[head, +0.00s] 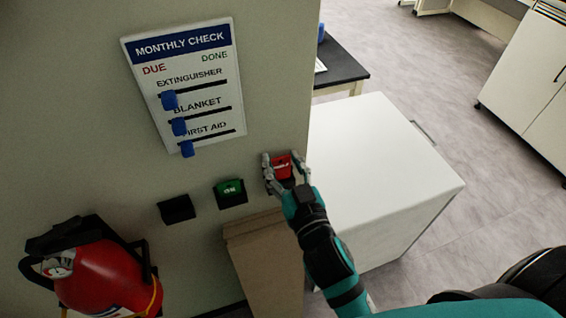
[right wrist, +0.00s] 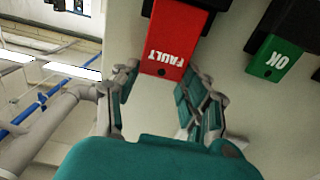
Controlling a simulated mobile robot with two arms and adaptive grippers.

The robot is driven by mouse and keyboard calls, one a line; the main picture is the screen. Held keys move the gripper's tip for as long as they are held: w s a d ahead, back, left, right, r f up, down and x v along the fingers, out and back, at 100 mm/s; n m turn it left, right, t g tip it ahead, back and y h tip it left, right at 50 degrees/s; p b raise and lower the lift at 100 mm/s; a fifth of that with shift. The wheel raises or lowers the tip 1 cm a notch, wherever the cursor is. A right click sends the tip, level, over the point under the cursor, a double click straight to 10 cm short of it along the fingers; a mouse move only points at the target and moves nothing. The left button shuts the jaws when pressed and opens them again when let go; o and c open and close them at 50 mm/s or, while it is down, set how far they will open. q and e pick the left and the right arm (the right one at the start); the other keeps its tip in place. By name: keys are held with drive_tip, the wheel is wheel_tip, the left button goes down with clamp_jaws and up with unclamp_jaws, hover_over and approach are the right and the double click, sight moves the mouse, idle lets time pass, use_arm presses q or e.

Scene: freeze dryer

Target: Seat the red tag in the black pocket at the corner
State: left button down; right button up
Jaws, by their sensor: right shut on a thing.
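The red tag (head: 281,168) is at the wall's right corner, between the fingers of my right gripper (head: 282,157). In the right wrist view the red tag (right wrist: 175,40) reads FAULT, upside down, and my right gripper (right wrist: 162,70) has a finger on each side of it. The black pocket (right wrist: 209,5) shows as dark edges around the tag's far end. The tag's end is at the pocket's mouth or inside it; how deep I cannot tell. My left gripper is not in view.
A green OK tag (head: 231,188) sits in a black pocket left of the red tag. An empty-looking black pocket (head: 177,209) is farther left. A fire extinguisher (head: 98,275), a checklist board (head: 185,85), a brown box (head: 262,255) and a white cabinet (head: 375,165) are nearby.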

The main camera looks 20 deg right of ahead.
sight(280, 169)
drive_tip(key=shift+f, duration=0.15)
drive_tip(key=shift+f+b, duration=0.9)
drive_tip(key=shift+f, duration=0.4)
idle(0.5)
drive_tip(key=o, duration=0.9)
drive_tip(key=shift+c, duration=0.2)
drive_tip(key=shift+s, duration=0.1)
drive_tip(key=shift+s+f+b, duration=0.1)
drive_tip(key=shift+s+b, duration=0.65)
drive_tip(key=shift+s, duration=1.3)
drive_tip(key=shift+s+d, duration=0.1)
drive_tip(key=shift+s, duration=0.75)
